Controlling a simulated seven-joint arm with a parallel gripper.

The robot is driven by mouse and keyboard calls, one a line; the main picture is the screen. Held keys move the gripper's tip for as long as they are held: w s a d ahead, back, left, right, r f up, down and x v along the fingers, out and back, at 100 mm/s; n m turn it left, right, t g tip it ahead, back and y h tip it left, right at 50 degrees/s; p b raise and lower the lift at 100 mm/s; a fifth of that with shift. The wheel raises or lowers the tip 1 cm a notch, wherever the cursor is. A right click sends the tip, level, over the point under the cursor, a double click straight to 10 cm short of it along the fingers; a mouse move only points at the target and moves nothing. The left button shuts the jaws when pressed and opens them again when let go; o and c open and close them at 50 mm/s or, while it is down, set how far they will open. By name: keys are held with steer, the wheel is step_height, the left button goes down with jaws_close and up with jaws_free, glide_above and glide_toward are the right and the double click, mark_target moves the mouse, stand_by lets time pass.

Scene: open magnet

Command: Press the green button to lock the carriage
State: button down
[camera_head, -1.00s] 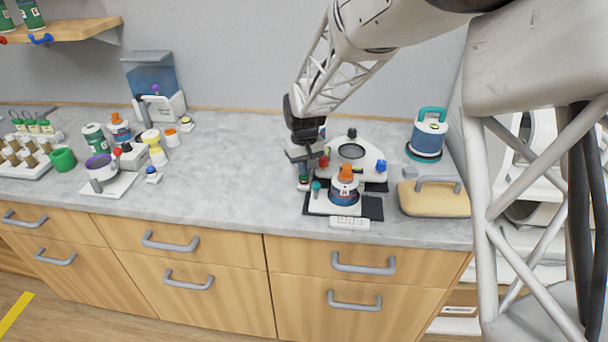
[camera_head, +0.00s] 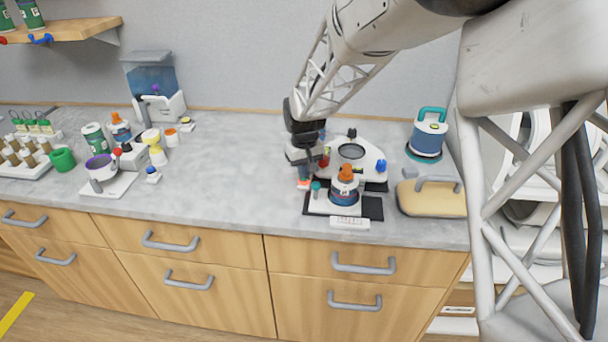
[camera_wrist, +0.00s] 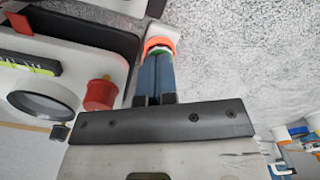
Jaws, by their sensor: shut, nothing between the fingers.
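My gripper (camera_head: 304,174) is shut with its blue fingers pointing down at the left side of the white device (camera_head: 367,163). In the wrist view the fingertips (camera_wrist: 158,56) meet a small green button (camera_wrist: 159,49), mostly hidden behind them. A bright orange ring surrounds it on a white base (camera_wrist: 163,33). The fingertips appear to touch the button; how far it is pressed cannot be told. To the right, a blue jar with an orange cap (camera_head: 345,173) sits on a white plate (camera_head: 322,207); which part is the carriage is unclear.
A red knob (camera_wrist: 100,95) stands close left of the fingers in the wrist view. A teal knob (camera_head: 316,187) is just right of the fingertips in the head view. A beige board (camera_head: 430,200) lies farther right.

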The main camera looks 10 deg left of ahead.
steer(key=shift+r, duration=3.55)
